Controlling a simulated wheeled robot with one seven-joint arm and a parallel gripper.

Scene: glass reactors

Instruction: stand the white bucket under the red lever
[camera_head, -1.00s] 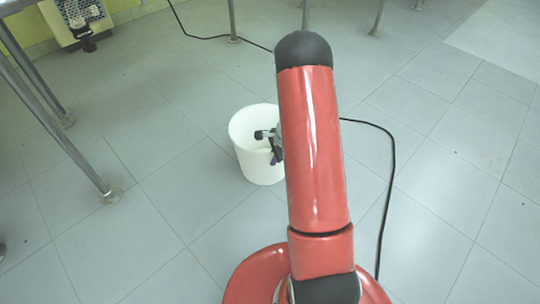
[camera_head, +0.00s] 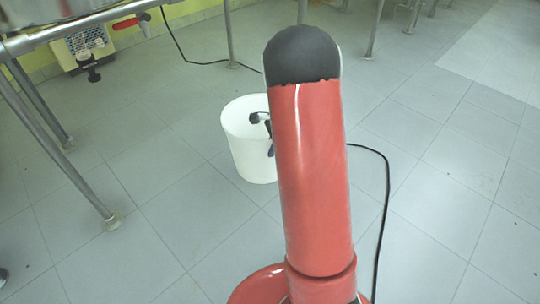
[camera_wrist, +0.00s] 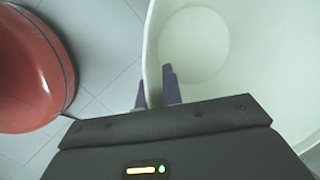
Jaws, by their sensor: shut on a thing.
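The white bucket (camera_head: 243,160) is upright near the middle of the head view, partly hidden behind my red arm. My gripper (camera_head: 269,143) is at its right rim, mostly hidden by the arm. In the wrist view, my gripper's dark fingers (camera_wrist: 157,86) straddle the bucket's wall, one inside and one outside, shut on the rim. The bucket's pale inside (camera_wrist: 265,60) looks empty. I cannot tell whether its base is clear of the floor. The red lever (camera_head: 128,23) is at the upper left of the head view, by a metal rail, apart from the bucket.
A metal frame with legs (camera_head: 90,195) stands on the left. A beige unit (camera_head: 88,48) stands at the wall below the rail. A black cable (camera_head: 384,200) curves over the floor at right. Tiled floor lies open between bucket and frame.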

